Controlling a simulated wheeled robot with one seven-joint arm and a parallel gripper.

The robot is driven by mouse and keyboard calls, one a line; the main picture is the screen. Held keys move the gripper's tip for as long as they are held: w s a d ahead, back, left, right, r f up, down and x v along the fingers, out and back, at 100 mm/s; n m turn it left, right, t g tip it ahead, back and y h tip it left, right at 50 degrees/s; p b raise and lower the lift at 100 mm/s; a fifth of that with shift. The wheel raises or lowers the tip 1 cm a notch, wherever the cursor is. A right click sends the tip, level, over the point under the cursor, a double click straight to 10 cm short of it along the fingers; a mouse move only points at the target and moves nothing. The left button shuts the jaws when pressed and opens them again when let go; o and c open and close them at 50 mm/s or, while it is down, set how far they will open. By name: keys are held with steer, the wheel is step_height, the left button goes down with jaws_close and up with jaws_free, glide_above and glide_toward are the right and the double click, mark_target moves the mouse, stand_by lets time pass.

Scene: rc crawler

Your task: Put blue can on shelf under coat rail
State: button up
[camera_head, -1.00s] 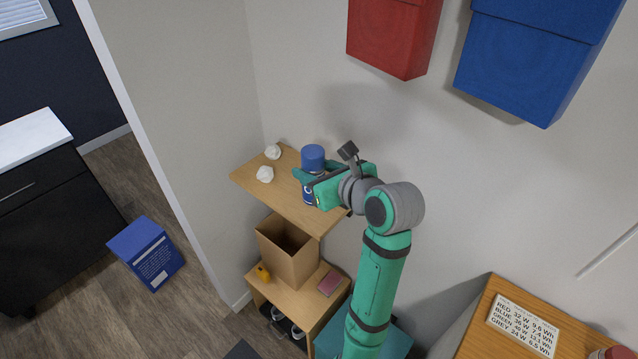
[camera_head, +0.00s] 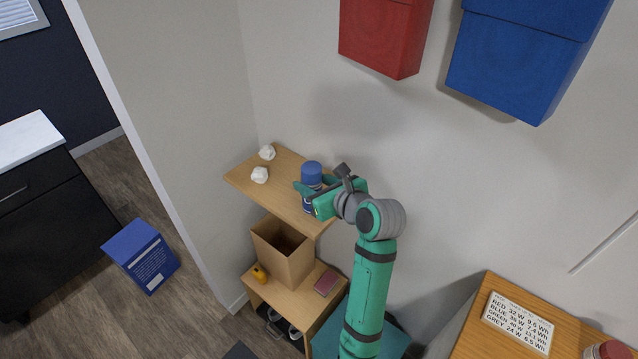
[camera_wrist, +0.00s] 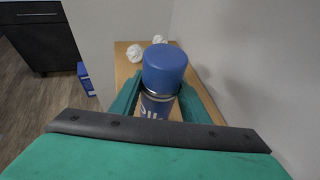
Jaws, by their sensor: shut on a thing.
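The blue can (camera_head: 311,173) has a blue cap and a blue-and-white body. It is upright between the fingers of my green gripper (camera_head: 307,190), which is shut on it. The wooden upper shelf (camera_head: 262,196) is under and beside the can. I cannot tell whether the can's base touches the shelf. In the wrist view the can (camera_wrist: 164,68) stands between both fingertips (camera_wrist: 158,95), with the shelf (camera_wrist: 124,66) behind it. My fingers and wrist hide part of the can's lower body. No coat rail is clearly in view.
Two white crumpled lumps (camera_head: 260,175) lie on the shelf's left part. Below are an open cardboard box (camera_head: 270,249), a yellow item (camera_head: 260,274) and a pink item (camera_head: 326,282) on a lower wooden shelf. Red (camera_head: 385,35) and blue (camera_head: 520,60) wall boxes hang above.

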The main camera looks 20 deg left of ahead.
steer(key=shift+s+a, duration=0.15)
steer(key=shift+a, duration=0.1)
steer(key=o, duration=1.2)
steer(key=shift+d+f, duration=0.1)
steer(key=shift+d, duration=0.2)
